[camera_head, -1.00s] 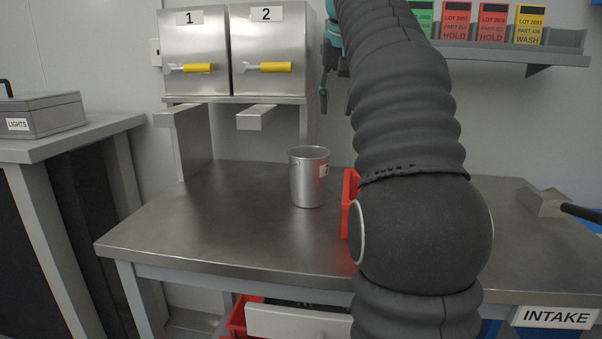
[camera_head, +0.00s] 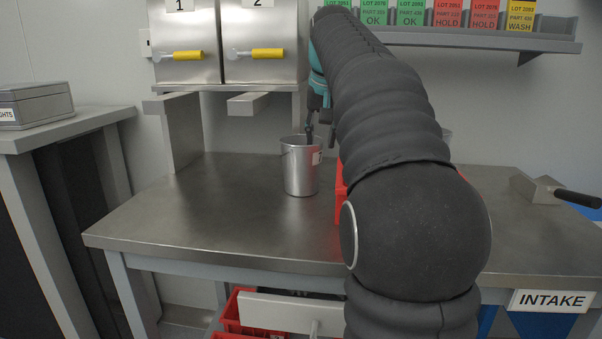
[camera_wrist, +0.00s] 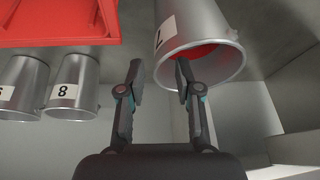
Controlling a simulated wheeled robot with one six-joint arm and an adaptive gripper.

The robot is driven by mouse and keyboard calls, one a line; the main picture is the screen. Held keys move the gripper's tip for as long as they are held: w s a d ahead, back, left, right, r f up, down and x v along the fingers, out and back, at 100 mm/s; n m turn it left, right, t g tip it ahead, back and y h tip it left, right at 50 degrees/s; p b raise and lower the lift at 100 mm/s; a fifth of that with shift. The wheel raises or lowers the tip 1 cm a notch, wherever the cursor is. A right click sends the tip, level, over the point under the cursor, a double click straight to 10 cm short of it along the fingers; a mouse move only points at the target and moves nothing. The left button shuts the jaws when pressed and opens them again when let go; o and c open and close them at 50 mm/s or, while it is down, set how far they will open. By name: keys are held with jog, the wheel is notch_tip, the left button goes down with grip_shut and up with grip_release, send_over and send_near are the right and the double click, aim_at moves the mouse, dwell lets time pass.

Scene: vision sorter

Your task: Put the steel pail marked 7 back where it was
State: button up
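The steel pail marked 7 (camera_head: 300,172) stands upright on the steel workbench (camera_head: 200,215), left of a red bin. In the wrist view the pail (camera_wrist: 192,25) shows its label 7 upside down and something red inside its mouth. My gripper (camera_head: 320,136) is at the right side of the pail's rim. In the wrist view my gripper (camera_wrist: 160,74) is open, one finger outside the pail and the other over its mouth. Whether either finger touches the wall I cannot tell.
The red bin (camera_wrist: 60,22) lies beside the pail, mostly behind my arm in the head view. A pail marked 8 (camera_wrist: 72,88) and another pail (camera_wrist: 20,88) stand beyond it. Dispensers 1 (camera_head: 183,45) and 2 (camera_head: 260,45) hang behind. The bench's left is clear.

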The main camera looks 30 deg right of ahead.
jog(key=shift+x, duration=1.1)
grip_shut()
jog(key=shift+r, duration=0.25)
